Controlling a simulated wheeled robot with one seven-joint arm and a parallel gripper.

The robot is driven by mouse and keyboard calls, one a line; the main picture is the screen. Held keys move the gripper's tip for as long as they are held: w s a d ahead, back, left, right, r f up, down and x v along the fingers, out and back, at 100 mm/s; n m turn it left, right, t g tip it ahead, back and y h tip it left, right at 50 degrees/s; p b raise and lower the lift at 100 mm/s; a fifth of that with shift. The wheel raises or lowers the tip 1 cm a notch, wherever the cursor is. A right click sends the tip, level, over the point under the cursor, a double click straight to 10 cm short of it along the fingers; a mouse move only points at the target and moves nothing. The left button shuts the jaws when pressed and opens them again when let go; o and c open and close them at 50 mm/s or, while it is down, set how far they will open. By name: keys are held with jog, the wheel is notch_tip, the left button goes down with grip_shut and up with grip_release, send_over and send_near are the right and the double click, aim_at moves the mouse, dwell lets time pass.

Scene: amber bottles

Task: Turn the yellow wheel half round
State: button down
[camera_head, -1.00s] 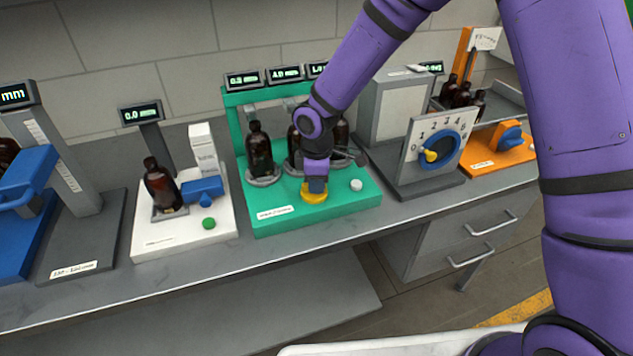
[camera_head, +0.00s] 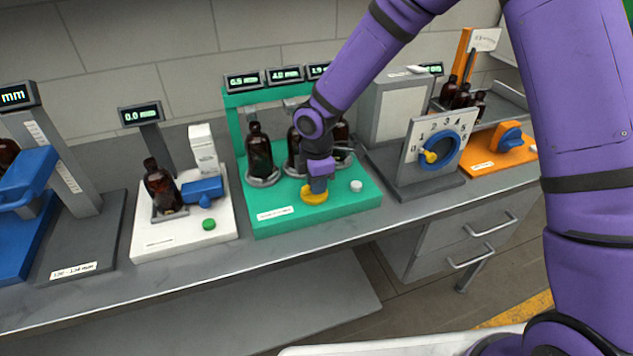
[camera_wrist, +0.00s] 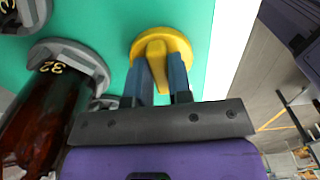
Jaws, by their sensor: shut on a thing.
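The yellow wheel (camera_head: 313,195) lies flat on the green station (camera_head: 345,199), near its front edge. In the wrist view the wheel (camera_wrist: 176,38) is a round disc with a raised bar across it. My gripper (camera_wrist: 161,75) is shut on the wheel's bar, one finger on each side. In the head view my gripper (camera_head: 318,186) points down onto the wheel and hides its far part.
Amber bottles (camera_head: 259,150) stand in grey holders behind the wheel; one bottle (camera_wrist: 45,120) is close beside my gripper in the wrist view. A white knob (camera_head: 356,185) sits right of the wheel. A dial panel (camera_head: 436,150) stands farther right.

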jog(key=c, duration=1)
grip_release()
jog(key=shift+c, duration=0.2)
jog(key=shift+r, duration=0.1)
notch_tip(320, 180, up, 11)
jog(key=shift+f, duration=0.2)
jog(key=shift+r, duration=0.1)
jog(key=s+d+r+m+t+h, duration=0.1)
jog(key=s+d+r+m, duration=0.4)
jog(key=d+r, duration=0.3)
jog(key=s+d+r+m+t, duration=0.2)
jog(key=s+d+r+m, duration=0.25)
jog(key=d+r, duration=0.4)
jog(key=s+d+r+m+t, duration=0.1)
jog(key=s+d+r+m, duration=0.1)
jog(key=s+d+m, duration=0.3)
jog(key=s+d+r+m+t+y, duration=0.1)
jog(key=s+d+r+m, duration=0.2)
jog(key=s, duration=0.9)
jog(key=d+m, duration=0.2)
jog(key=m, duration=0.1)
jog(key=shift+s+m, duration=0.2)
jog(key=shift+m, duration=0.15)
